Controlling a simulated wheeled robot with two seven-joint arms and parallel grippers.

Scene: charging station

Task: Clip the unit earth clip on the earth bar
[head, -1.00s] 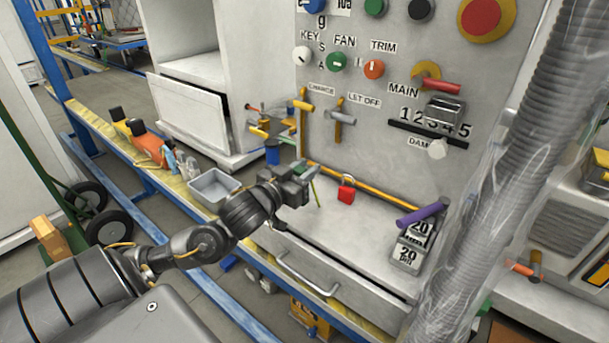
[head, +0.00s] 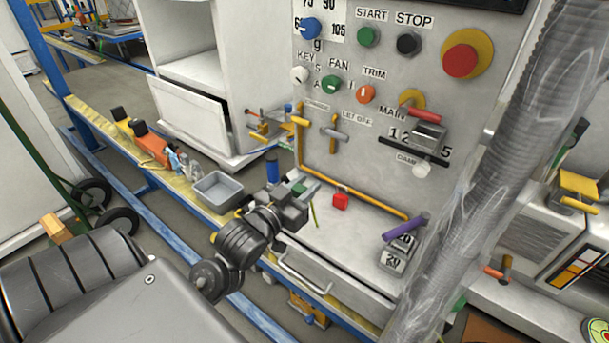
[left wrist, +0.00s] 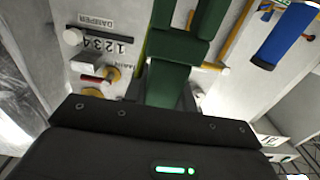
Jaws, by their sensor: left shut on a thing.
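My left gripper (head: 298,203) is above the bench ledge in front of the grey panel, left of the red padlock. It is shut on a green clip, which shows as a small green patch (head: 299,188) in the head view. In the left wrist view the green clip (left wrist: 178,85) rises from between the jaws, and its tip is cut off at the top. A thin yellow-green strip hangs beside the gripper. A yellow bar (head: 350,192) runs along the foot of the panel; I cannot tell whether it is the earth bar. The clip looks apart from it. My right gripper is out of view.
A red padlock (head: 340,201), grey weights (head: 394,258) and a purple handle (head: 407,227) are to the right. A blue cylinder (head: 272,167) stands behind the gripper. A grey tray (head: 217,187) is to the left. A ribbed hose (head: 480,170) crosses the right side.

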